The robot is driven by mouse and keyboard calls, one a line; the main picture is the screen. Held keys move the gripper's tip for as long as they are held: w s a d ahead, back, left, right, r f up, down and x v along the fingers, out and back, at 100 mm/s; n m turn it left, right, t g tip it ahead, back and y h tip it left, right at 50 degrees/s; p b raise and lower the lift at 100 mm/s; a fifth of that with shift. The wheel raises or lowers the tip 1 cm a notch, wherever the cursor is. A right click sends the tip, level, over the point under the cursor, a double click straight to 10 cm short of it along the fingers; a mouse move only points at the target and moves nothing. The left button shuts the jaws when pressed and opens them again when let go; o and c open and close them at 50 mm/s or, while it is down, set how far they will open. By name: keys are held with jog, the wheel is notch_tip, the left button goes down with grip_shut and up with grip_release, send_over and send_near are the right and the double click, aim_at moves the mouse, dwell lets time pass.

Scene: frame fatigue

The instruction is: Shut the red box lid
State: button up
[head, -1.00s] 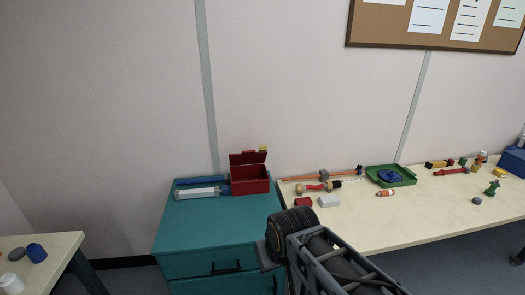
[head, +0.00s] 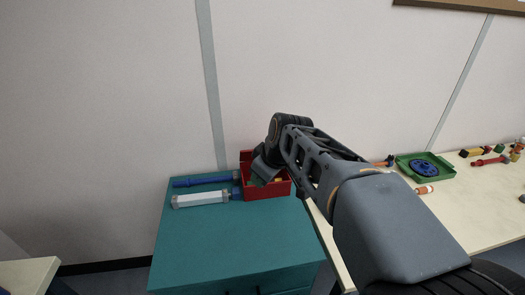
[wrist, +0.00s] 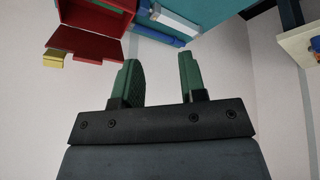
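The red box (head: 262,193) stands on the teal cabinet near its back right corner. Its red lid (head: 246,158) is raised at the back, largely hidden by my arm in the head view. In the wrist view the raised lid (wrist: 88,45) shows at upper left, with a yellow tab (wrist: 53,59) at its edge and part of the box (wrist: 92,14) above it. My gripper (wrist: 158,78) has two green fingers, spread apart with nothing between them. In the head view it hangs over the box, and whether it touches the lid cannot be told.
The teal cabinet top (head: 215,235) is clear in front. A blue tube (head: 203,180) and a white tube (head: 200,199) lie left of the box. The wall is close behind. A cream table at right holds a green tray (head: 445,175) and several small items.

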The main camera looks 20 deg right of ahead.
jog(key=w+d+n+t+y+b, duration=0.25)
jog(key=w+d+n+b, duration=0.25)
jog(key=w+d+n, duration=0.8)
jog(key=shift+m+t+h, duration=0.35)
jog(key=shift+m+h, duration=0.1)
jog(key=shift+m, duration=0.45)
jog(key=p+x, duration=0.1)
jog(key=x, duration=0.4)
jog(key=w+x, duration=0.1)
jog(key=x, duration=0.3)
jog(key=d+r+p+x, duration=0.1)
jog(key=x, duration=0.4)
jog(key=shift+w+f+p, duration=0.2)
jog(key=shift+w+p, duration=0.1)
jog(key=shift+w, duration=0.15)
grip_shut()
